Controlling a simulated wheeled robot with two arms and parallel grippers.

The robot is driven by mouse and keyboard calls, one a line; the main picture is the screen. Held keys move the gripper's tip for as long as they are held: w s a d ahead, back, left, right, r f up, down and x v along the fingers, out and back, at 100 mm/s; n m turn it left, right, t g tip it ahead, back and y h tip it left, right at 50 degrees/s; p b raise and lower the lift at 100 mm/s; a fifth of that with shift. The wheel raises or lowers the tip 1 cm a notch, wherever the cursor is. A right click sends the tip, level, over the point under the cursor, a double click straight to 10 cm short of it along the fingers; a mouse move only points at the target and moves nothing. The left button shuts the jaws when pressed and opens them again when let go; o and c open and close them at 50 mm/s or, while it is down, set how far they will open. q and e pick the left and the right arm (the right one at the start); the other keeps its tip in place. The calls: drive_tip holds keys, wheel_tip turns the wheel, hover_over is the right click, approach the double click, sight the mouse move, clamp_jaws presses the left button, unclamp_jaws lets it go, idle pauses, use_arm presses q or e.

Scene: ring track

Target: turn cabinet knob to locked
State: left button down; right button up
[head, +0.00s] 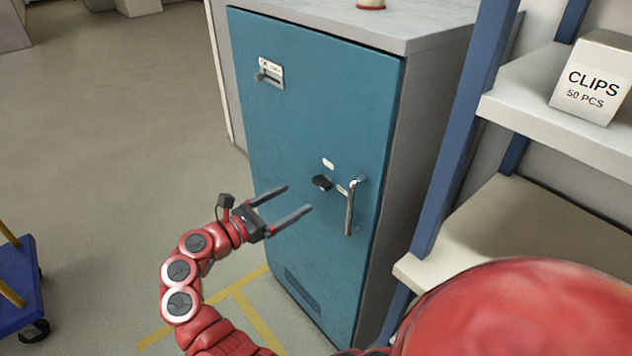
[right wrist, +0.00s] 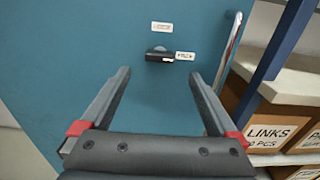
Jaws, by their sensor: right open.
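The blue cabinet door (head: 290,110) fills the middle of the head view. A small black knob (head: 321,183) sits on it, left of the metal handle (head: 351,207). One small white label (head: 328,163) is above the knob and another (head: 342,190) is to its right. In the right wrist view the knob (right wrist: 158,55) lies about level, its white mark toward the right label (right wrist: 185,56); the lettering is too small to read surely. My right gripper (head: 298,198) is open and empty, its fingers pointing at the door, apart from the knob. My left gripper is out of view.
A blue-posted shelf (head: 545,135) with a CLIPS box (head: 592,80) stands close on the right. Boxes, one marked LINKS (right wrist: 268,132), show there in the right wrist view. A blue cart (head: 18,285) is at far left. The floor left of the cabinet is clear.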

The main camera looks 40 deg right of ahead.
sight(318, 186)
drive_tip(key=d, duration=0.2)
drive_tip(key=d+p, duration=0.1)
drive_tip(key=d, duration=0.5)
drive_tip(key=shift+w, duration=0.3)
drive_tip(key=c, duration=1.4)
drive_tip(key=shift+f, duration=0.1)
